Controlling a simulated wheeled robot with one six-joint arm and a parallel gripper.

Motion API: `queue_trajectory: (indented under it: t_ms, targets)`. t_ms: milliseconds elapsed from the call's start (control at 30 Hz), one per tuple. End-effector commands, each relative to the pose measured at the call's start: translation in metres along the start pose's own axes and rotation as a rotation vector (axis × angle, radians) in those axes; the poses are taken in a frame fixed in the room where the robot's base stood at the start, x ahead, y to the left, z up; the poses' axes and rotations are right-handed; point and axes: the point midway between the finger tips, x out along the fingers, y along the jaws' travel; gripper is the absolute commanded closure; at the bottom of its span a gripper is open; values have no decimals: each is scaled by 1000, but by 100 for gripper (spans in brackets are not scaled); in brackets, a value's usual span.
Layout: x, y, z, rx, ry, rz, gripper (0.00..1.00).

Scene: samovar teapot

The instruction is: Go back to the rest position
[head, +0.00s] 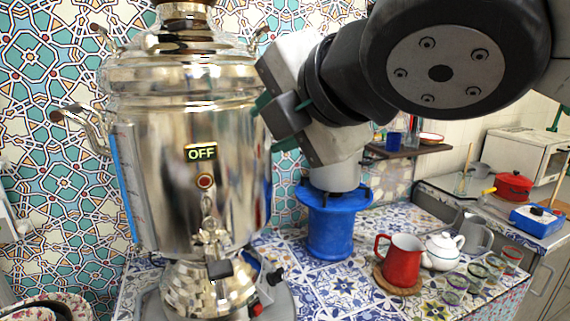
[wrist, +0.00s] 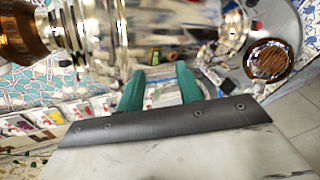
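My gripper (head: 268,124) is at the right side of the shiny samovar (head: 200,140) in the head view. Its two green fingers are apart, and I see nothing held between them. In the wrist view my gripper (wrist: 158,88) also shows its fingers spread, with the samovar's blurred metal body (wrist: 165,35) beyond them. I cannot tell whether a finger touches the samovar. The samovar stands upright, and its display (head: 202,153) reads OFF. My arm hides part of the background at the upper right.
A red mug (head: 400,262), a white teapot (head: 441,251), a grey pitcher (head: 473,233) and several small glasses (head: 454,288) stand on the tiled counter (head: 345,290) at the right. A small shelf (head: 408,150) is on the wall behind. A red pot (head: 513,186) is farther right.

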Motion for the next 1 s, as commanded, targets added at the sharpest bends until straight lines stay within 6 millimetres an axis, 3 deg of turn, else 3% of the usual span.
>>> queue_trajectory:
  t_ms: [33,167,300,500,700,1000]
  targets:
    - [3,-29,14,160,-40,-89,65]
    - [1,-107,40,600,-177,-311,65]
    - [-17,-189,56,1067,-385,-519,65]
    - [-56,-275,57,1602,-692,-725,65]
    - [-87,-326,50,1959,-914,-833,65]
    - [-106,-350,68,2138,-1036,-780,65]
